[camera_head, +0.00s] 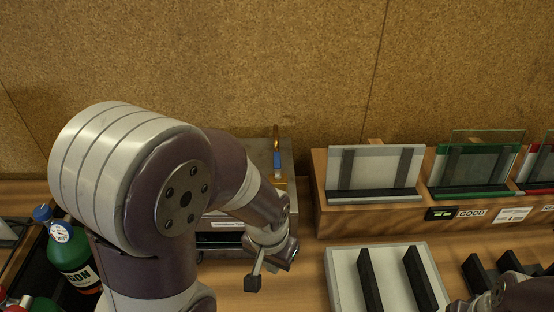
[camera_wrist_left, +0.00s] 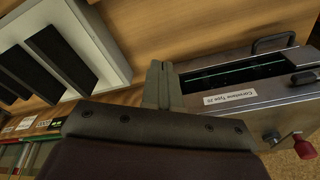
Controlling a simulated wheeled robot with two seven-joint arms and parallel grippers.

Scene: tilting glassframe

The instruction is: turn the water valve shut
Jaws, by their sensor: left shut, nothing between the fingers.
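A brass pipe with a blue lever (camera_head: 277,160), which looks like the water valve, stands upright at the back of a grey metal machine (camera_head: 289,168). My left arm hides much of the machine. My left gripper (camera_head: 253,284) is in front of the machine, apart from the valve, pointing down over the table. In the left wrist view its fingers (camera_wrist_left: 162,84) are together and empty. That view also shows the machine (camera_wrist_left: 232,98), with a label, a dark slot and a red-handled fitting (camera_wrist_left: 303,147) on its side. I cannot tell whether this fitting is a valve.
A white tray (camera_head: 343,285) with black bars lies right of the left gripper. A wooden rack (camera_head: 370,219) with framed glass panes and a "GOOD" label stands behind it. A green bottle (camera_head: 78,262) is at the left. Part of my right arm shows at bottom right.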

